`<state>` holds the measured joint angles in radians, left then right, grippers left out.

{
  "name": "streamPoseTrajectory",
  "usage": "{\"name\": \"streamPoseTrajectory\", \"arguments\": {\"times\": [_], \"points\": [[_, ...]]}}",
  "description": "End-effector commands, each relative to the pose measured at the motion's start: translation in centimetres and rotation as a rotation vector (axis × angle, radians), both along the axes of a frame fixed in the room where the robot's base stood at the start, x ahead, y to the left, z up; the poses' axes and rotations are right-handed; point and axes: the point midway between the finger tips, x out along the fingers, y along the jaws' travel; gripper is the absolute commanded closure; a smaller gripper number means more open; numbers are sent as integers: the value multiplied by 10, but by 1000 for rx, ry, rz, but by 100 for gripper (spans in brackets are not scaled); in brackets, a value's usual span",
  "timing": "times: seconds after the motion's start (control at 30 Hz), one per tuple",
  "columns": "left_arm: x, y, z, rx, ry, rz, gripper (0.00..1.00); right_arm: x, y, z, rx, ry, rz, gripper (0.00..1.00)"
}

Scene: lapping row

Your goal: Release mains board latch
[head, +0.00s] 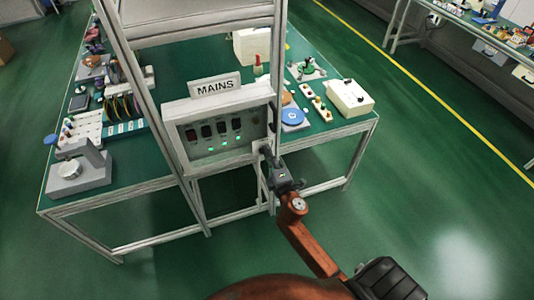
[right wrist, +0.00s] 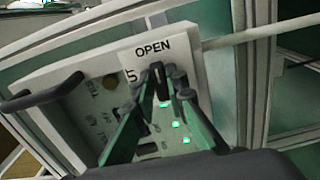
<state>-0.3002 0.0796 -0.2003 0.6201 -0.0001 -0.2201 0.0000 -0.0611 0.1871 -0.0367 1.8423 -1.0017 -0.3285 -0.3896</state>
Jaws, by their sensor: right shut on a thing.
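The mains board (head: 222,142) is a pale panel mounted on the metal frame under a MAINS sign (head: 215,86). It has a row of dark switches and several green lights. My right gripper (head: 265,151) is at the board's right edge. In the right wrist view its fingers (right wrist: 168,78) are closed around a small dark latch (right wrist: 157,80), just below a white plate marked OPEN (right wrist: 152,48). The fingers partly hide the latch and the switches. My left gripper does not show.
A green bench (head: 130,170) behind the frame holds spools, a grey device (head: 78,172), a white box (head: 350,97) and small parts. A dark handle (right wrist: 48,93) juts from the board in the right wrist view. Metal posts stand close around the board. The floor in front is clear.

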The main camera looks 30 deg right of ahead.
Motion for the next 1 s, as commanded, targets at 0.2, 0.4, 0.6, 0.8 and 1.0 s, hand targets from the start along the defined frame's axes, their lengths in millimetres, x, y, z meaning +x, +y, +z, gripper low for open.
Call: {"name": "streamPoseTrajectory", "arguments": {"times": [0.2, 0.4, 0.6, 0.8, 1.0], "points": [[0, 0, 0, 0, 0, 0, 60, 0, 0, 0, 1, 1, -1, 74], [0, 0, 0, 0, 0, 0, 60, 0, 0, 0, 0, 0, 0, 70], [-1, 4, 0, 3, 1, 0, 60, -4, 1, -1, 0, 2, 0, 70], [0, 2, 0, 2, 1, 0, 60, -34, 7, -2, 4, 2, -2, 70], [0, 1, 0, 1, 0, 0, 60, -75, 18, -2, 4, 3, -2, 70]]}}
